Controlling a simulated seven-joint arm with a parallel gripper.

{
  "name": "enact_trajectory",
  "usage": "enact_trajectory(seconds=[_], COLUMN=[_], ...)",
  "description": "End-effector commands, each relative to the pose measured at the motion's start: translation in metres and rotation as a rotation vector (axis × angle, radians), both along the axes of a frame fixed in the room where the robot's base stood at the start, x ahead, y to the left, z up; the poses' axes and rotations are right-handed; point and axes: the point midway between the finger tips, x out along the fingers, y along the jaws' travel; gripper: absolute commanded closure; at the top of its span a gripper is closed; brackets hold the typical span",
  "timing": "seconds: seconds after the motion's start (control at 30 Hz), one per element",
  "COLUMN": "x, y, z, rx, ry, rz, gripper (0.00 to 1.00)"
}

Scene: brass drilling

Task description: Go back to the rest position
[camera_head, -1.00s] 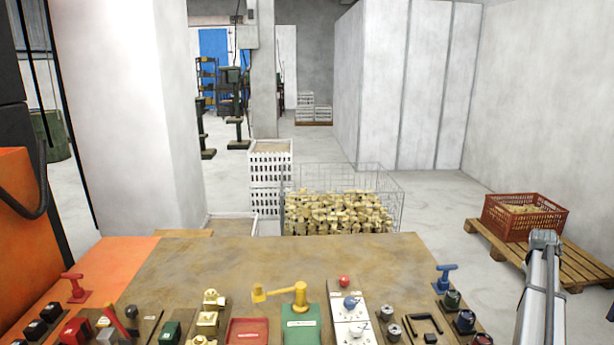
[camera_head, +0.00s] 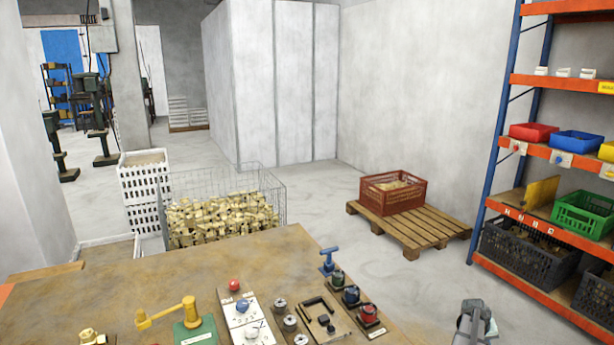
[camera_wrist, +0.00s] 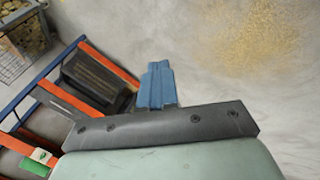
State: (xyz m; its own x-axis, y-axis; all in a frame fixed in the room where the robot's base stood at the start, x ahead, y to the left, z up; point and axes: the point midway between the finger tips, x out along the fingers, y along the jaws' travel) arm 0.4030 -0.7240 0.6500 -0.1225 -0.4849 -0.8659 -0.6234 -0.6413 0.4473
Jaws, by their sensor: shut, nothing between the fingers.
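My gripper shows in the wrist view, its two blue fingers (camera_wrist: 156,85) together with nothing between them. It points out over the pale concrete floor (camera_wrist: 235,50), apart from any object. In the head view a grey part of my arm (camera_head: 475,322) shows at the bottom edge, right of the workbench (camera_head: 150,272). The rest of the arm is out of that view, and I cannot make out the fingers there.
A rack with orange shelves (camera_head: 560,80) stands at the right, holding coloured bins. A red crate (camera_head: 395,193) sits on a wooden pallet (camera_head: 420,232). A wire basket of brass parts (camera_head: 222,215) stands behind the bench. Floor between pallet and bench is clear.

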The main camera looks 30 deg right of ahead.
Motion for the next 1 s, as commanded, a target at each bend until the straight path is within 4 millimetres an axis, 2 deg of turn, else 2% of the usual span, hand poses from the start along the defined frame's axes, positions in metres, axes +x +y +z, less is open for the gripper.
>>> enact_trajectory(seconds=[0.03,0.1,0.4,0.67,1.0], x=[-0.010,-0.020,-0.062,-0.099,-0.151], y=[0.013,0.026,0.079,0.132,0.218], z=[-0.014,-0.030,-0.089,-0.132,-0.182], rx=[-0.007,-0.024,-0.096,-0.159,-0.225], ry=[-0.006,-0.021,-0.090,-0.170,-0.314], rz=[-0.036,-0.092,-0.301,-0.468,-0.692], gripper=[1.00,1.00,1.00,1.00,1.00])
